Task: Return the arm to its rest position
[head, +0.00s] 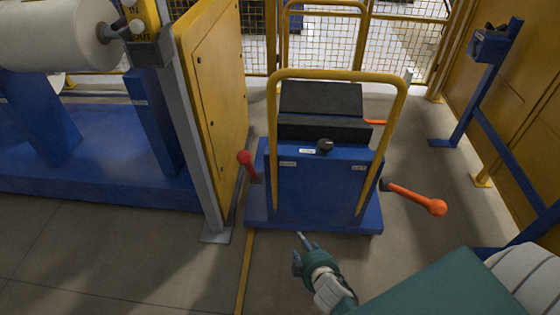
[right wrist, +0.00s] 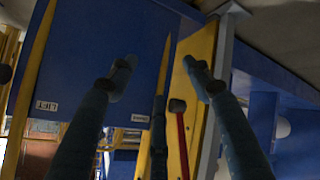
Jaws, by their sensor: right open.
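My right gripper (head: 299,248) is in the lower middle of the head view, at the end of my green and white right arm. It is in front of the blue lift cart (head: 318,192) and appears apart from it. In the right wrist view the two fingers of my right gripper (right wrist: 156,72) are spread wide with nothing between them. The blue cart panel with a LIFT label (right wrist: 47,105) shows behind them. My left gripper is not in view.
The cart has a yellow frame, a red-knobbed lever (head: 246,160) at left and an orange-knobbed lever (head: 420,198) at right. A yellow panel (head: 215,85) and grey post stand left. A blue stand (head: 480,100) is at right. Floor before the cart is clear.

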